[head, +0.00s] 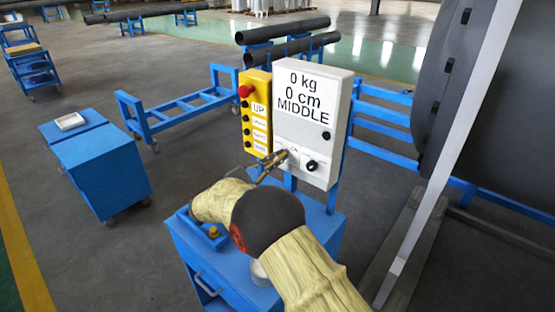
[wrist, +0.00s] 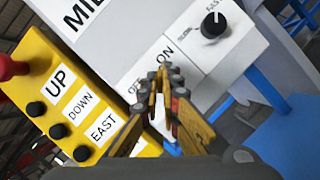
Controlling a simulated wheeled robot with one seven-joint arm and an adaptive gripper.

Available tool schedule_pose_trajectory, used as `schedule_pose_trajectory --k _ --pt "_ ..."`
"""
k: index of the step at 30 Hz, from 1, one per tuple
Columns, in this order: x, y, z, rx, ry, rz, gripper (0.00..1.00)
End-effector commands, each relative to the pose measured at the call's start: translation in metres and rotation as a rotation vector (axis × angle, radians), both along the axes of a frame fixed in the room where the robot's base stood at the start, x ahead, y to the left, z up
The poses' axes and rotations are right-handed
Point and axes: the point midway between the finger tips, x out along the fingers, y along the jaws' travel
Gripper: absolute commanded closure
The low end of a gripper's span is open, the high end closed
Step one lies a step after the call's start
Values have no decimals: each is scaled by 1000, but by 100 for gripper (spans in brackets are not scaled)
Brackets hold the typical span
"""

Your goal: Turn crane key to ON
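The white control box (head: 312,120) stands upright with a display reading 0 kg, 0 cm, MIDDLE. Low on its face is the crane key's switch plate (wrist: 150,62), marked OFF and ON; it also shows in the head view (head: 293,152). My gripper (wrist: 166,78) is at this plate, its fingertips close together over the middle, between the two labels. In the head view my gripper (head: 280,157) reaches the plate from the lower left. The key itself is hidden behind the fingertips, so its angle and whether it is gripped cannot be told.
A black SLOW/FAST knob (wrist: 214,25) sits right of the switch plate. A yellow button box (head: 257,112) with a red button (head: 245,90) is close on the left. A blue cabinet (head: 205,262) stands below. A large dark cylinder (head: 460,90) fills the right.

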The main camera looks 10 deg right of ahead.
Motion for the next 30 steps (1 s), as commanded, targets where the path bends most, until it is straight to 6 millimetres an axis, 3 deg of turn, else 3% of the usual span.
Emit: schedule_pose_trajectory --k 15,16,25,30 --pt "0 0 -2 11 -12 1 100" --pt "0 0 -2 11 -12 1 95" --pt "0 0 -1 11 -14 0 78" --pt "0 0 0 11 -14 0 77"
